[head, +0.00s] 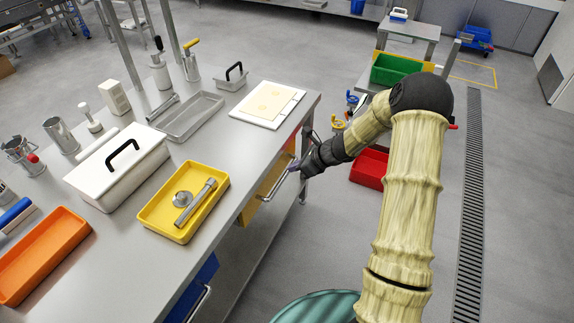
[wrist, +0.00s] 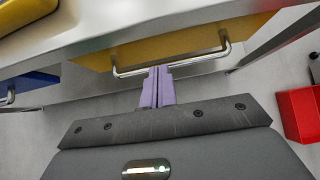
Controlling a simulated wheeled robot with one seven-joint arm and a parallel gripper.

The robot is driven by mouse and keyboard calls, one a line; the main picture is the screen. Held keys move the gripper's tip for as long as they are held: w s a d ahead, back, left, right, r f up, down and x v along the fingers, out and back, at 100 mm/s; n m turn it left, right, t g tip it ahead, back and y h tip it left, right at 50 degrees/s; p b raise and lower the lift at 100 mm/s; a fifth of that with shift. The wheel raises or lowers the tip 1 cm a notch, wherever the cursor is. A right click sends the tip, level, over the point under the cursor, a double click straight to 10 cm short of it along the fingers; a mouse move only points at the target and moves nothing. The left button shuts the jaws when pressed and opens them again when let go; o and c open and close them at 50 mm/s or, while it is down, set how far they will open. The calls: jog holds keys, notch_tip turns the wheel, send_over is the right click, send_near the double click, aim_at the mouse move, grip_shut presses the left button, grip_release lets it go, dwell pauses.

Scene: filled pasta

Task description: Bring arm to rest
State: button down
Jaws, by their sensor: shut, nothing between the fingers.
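My gripper (head: 294,165) is at the end of my arm, beside the table's right-hand side. In the wrist view its two purple fingers (wrist: 158,88) are pressed together with nothing between them. The fingertips are close to the bar handle (wrist: 170,66) of a yellow drawer (wrist: 180,45) under the tabletop. I cannot tell whether they touch the handle. The yellow drawer front also shows in the head view (head: 268,177), and it appears closed or nearly so.
The steel table (head: 118,250) holds a yellow tray (head: 160,222), a white lidded box (head: 110,182), an orange tray (head: 40,255) and a white board (head: 292,97). A blue drawer (head: 195,290) is nearer. A red bin (head: 368,168) and green bin (head: 398,70) stand beyond my arm. Floor at right is open.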

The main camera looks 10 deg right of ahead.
jog(key=shift+s+d+r, duration=0.15)
dwell(0.3)
jog(key=s+r+n+g+h, duration=0.1)
jog(key=s+r+n+h, duration=0.1)
jog(key=s+r+n, duration=0.5)
jog(key=s+d+r+n+g+h, duration=0.1)
jog(key=s+r+n+h, duration=0.15)
jog(key=s+n, duration=0.8)
jog(key=s+r+n+g+h, duration=0.1)
jog(key=s+r+n+h, duration=0.3)
jog(key=s+n, duration=0.45)
notch_tip(320, 180, up, 14)
jog(key=y+p, duration=0.1)
jog(key=p, duration=1.2)
jog(key=shift+s+d+f+m, duration=0.2)
jog(key=shift+s+m, duration=0.05)
jog(key=shift+m, duration=0.15)
jog(key=shift+f, duration=0.1)
